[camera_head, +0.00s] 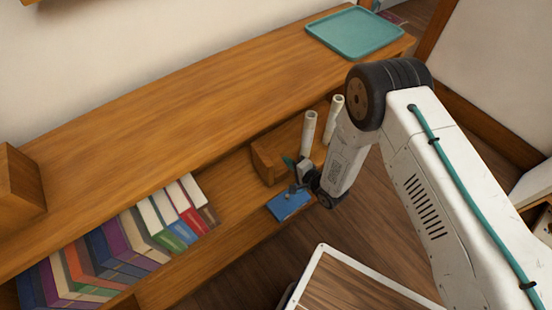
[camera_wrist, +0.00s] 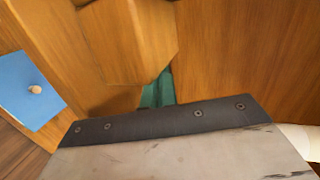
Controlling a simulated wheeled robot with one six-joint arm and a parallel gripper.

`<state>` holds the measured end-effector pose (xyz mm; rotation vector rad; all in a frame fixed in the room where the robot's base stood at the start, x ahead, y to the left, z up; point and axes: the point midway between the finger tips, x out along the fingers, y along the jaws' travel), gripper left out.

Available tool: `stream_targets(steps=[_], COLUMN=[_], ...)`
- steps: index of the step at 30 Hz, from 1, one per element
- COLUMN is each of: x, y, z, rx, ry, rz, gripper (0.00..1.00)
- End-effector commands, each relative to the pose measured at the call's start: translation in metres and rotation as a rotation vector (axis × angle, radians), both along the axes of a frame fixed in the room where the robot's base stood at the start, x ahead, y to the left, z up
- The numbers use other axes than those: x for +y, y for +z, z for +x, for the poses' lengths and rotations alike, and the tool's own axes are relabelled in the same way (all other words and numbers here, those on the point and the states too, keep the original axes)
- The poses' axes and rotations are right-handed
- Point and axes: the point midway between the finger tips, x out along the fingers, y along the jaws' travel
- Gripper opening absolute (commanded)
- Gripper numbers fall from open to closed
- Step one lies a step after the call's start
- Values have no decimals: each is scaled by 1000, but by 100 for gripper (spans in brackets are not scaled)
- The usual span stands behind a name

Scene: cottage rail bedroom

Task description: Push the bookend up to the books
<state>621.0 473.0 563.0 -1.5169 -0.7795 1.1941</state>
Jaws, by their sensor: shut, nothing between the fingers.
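The books (camera_head: 120,245) stand in a row on the lower shelf at the left of the head view. A brown wooden block (camera_head: 262,164), apparently the bookend, stands farther right on that shelf, with a clear gap between it and the books. It also appears to fill the upper middle of the wrist view (camera_wrist: 130,40). My gripper (camera_head: 289,163) is shut and empty, low beside the block's right side. Its teal tips show in the wrist view (camera_wrist: 158,92), close to the wood; whether they touch it I cannot tell.
A blue panel (camera_head: 290,205) with a pale round spot (camera_wrist: 35,89) is at the shelf's front edge, close to my gripper. The top board (camera_head: 200,110) overhangs the shelf and carries a teal tray (camera_head: 354,33).

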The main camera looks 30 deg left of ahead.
Motion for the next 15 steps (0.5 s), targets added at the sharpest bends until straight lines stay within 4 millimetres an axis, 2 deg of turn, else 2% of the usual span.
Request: stream_targets(steps=[15], x=[10], y=[0], z=[-25], rx=[1], ry=[2], rz=[0], gripper=[0])
